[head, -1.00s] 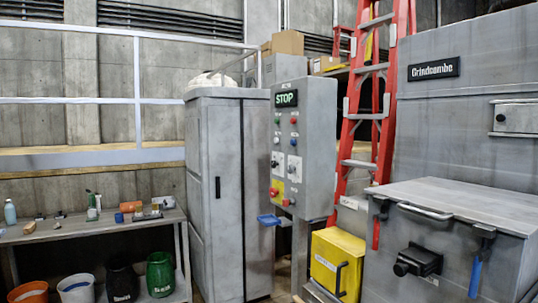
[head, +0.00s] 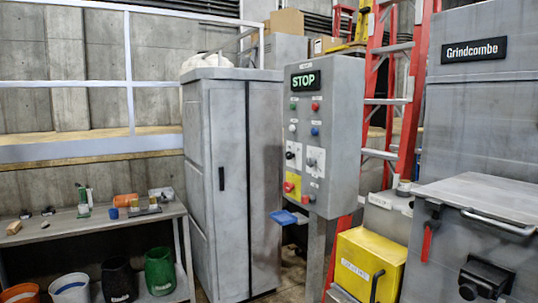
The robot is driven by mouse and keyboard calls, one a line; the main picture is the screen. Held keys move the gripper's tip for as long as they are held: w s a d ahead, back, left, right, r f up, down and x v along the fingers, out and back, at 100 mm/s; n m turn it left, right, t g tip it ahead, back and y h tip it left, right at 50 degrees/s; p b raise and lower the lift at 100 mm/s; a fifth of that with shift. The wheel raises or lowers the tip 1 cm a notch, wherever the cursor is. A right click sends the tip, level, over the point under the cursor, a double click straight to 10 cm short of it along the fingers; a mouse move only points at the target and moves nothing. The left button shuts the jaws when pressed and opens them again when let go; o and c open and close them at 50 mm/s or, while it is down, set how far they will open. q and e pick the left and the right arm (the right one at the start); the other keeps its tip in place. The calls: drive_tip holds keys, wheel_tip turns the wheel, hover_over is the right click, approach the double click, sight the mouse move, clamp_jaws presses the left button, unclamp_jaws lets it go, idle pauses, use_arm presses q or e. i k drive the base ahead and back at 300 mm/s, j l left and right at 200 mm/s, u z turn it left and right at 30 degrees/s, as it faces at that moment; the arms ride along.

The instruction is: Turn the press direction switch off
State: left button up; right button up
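The grey control panel (head: 345,130) stands on a post right of the middle. Its lit display (head: 306,80) reads STOP in green. Below are green, red, white and blue buttons. Lower down are two white plates, one with a black knob (head: 290,155) and one with a grey knob (head: 311,162). A yellow plate with a red part (head: 292,186) sits beneath. The labels are too small to read, so I cannot tell which is the press direction switch or how it is set. Neither of my grippers is in view.
A blue tray (head: 283,217) juts out below the panel. A tall grey cabinet (head: 225,170) stands left of it, and a workbench (head: 75,228) further left. A red ladder (head: 391,100), a yellow box (head: 365,262) and the Grindcombe machine (head: 480,110) are on the right.

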sight(289, 155)
drive_tip(key=i+j+u, duration=0.15)
drive_tip(key=i+j, duration=0.6)
